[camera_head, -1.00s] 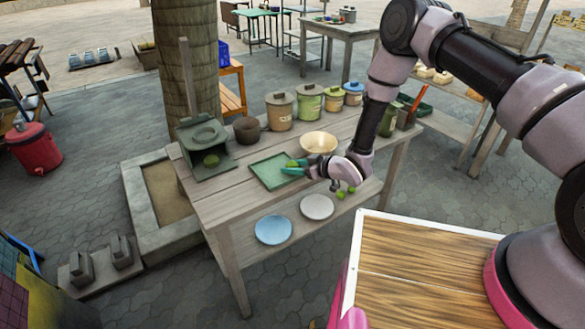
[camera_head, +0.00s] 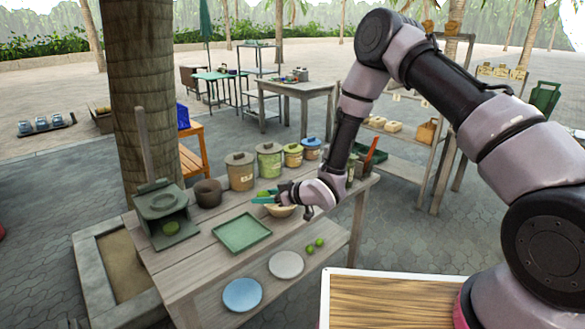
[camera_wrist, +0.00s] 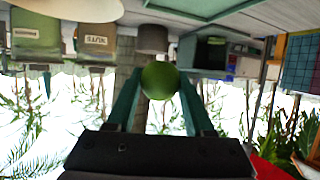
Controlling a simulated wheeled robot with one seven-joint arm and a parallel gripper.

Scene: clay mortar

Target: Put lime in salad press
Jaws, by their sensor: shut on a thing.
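My gripper (camera_head: 268,196) is shut on a green lime (camera_wrist: 160,80), held between its teal fingers in the wrist view. In the head view the gripper is over the table, right of the green tray, and overlaps the bowl. My gripper is well to the right of the press.
The green tray (camera_head: 242,235) looks empty. A pale bowl (camera_head: 281,211) is partly hidden by my gripper. A brown pot (camera_head: 208,192) and several lidded canisters (camera_head: 240,174) line the back edge. Blue (camera_head: 243,294) and white (camera_head: 286,264) plates are on the lower shelf.

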